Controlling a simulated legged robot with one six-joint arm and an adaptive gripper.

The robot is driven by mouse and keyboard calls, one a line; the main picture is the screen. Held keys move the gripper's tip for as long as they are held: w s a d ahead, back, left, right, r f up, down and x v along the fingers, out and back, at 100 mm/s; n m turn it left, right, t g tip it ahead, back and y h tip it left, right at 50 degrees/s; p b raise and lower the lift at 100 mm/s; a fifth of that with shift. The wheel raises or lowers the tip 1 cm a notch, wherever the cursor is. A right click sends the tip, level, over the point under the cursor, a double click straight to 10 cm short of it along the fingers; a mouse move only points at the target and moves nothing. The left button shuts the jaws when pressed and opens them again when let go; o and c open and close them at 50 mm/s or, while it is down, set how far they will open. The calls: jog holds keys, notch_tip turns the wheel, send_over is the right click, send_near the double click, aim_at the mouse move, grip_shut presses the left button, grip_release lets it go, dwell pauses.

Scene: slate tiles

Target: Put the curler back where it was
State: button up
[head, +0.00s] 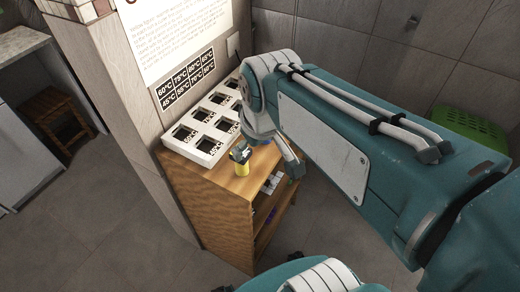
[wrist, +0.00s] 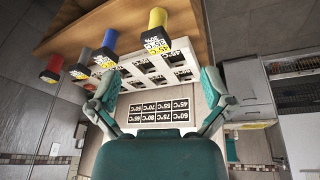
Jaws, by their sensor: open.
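I cannot tell which is the task's curler. My gripper (head: 268,158) is open and empty; its fingers show apart in the wrist view (wrist: 159,90). The white slotted rack (head: 208,117) sits behind on the cabinet.
The wooden cabinet (head: 205,193) has open shelves at its right side. A wall panel (head: 182,78) with temperature labels stands behind the rack. A green crate (head: 470,130) lies at the right, and a wooden stool (head: 58,112) at the left. Floor in front is clear.

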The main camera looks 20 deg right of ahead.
jog(key=s+m+t, duration=0.1)
jog(key=s, duration=0.1)
jog(key=s+m+t, duration=0.1)
jog(key=s, duration=0.2)
jog(key=shift+f+m, duration=0.1)
jog(key=shift+m, duration=0.2)
dwell(0.9)
